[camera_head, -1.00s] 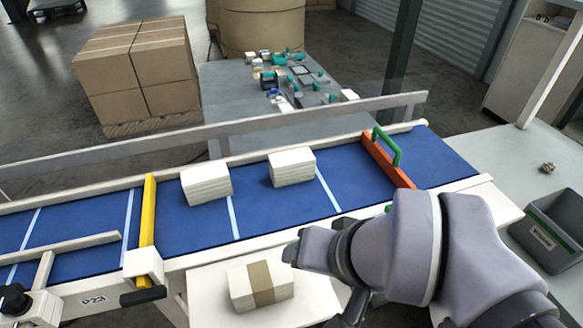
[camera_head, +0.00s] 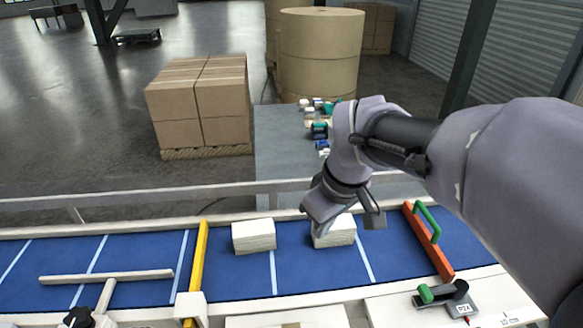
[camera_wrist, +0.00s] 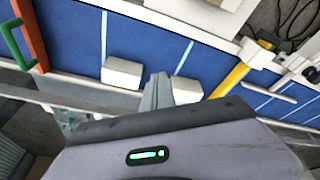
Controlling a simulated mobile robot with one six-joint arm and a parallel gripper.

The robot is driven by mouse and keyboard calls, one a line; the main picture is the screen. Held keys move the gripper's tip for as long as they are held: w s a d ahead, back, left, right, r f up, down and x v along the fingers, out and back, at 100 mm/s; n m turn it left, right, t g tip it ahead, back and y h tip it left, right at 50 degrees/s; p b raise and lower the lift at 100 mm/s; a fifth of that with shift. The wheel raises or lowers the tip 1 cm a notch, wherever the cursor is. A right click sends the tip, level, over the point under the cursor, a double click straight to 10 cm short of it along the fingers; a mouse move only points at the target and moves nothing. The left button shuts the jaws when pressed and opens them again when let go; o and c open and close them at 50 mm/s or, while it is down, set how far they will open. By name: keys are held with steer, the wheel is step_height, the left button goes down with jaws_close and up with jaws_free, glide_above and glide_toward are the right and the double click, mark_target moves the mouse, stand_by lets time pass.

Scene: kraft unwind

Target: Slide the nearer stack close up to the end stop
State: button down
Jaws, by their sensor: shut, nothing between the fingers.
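Two white stacks sit on the blue belt. The left stack (camera_head: 254,237) shows whole in the head view; the right stack (camera_head: 338,235) is partly covered by my gripper (camera_head: 318,222). In the wrist view the right stack (camera_wrist: 122,72) lies left of my shut, empty gripper (camera_wrist: 158,92), and the left stack (camera_wrist: 188,88) lies just right of it. My fingers are at the gap between the stacks; contact cannot be told. An orange bar with a green handle (camera_head: 429,242) crosses the belt on the right. A yellow bar (camera_head: 199,258) crosses it on the left.
A rail (camera_head: 150,197) runs along the belt's far side. A T-shaped white guide (camera_head: 105,278) lies over the belt at left. Bare belt separates each stack from the bar on its side. A grey table with small items stands behind the belt.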

mark_target(372, 235)
steer(key=w+a+f+n+g+h+p, duration=0.1)
steer(key=w+a+f+n+g+p, duration=0.15)
steer(key=w+n, duration=0.4)
steer(key=w+a+f+n+g+p, duration=0.1)
steer(key=w+a+f+n+p, duration=0.1)
steer(key=w+f+n+p, duration=0.4)
steer(key=shift+m+t, duration=0.25)
steer(key=shift+m, duration=0.2)
steer(key=f+b, duration=0.1)
steer(key=f, duration=0.2)
steer(key=f+b, duration=0.1)
steer(key=f, duration=0.2)
steer(key=f+b, duration=0.2)
steer(key=f, duration=0.1)
steer(key=shift+w+a+f, duration=0.2)
steer(key=shift+w, duration=0.15)
steer(key=d, duration=0.3)
steer(key=shift+w+d, duration=0.15)
steer(key=shift+d, duration=0.35)
steer(key=d+p, duration=0.1)
steer(key=d, duration=0.5)
steer(key=w+d+p, duration=0.1)
steer(key=d, duration=0.5)
steer(key=d+p, duration=0.1)
steer(key=d, duration=0.5)
steer(key=shift+w+d+p, duration=0.25)
steer(key=shift+d+p, duration=0.05)
steer(key=shift+p, duration=0.1)
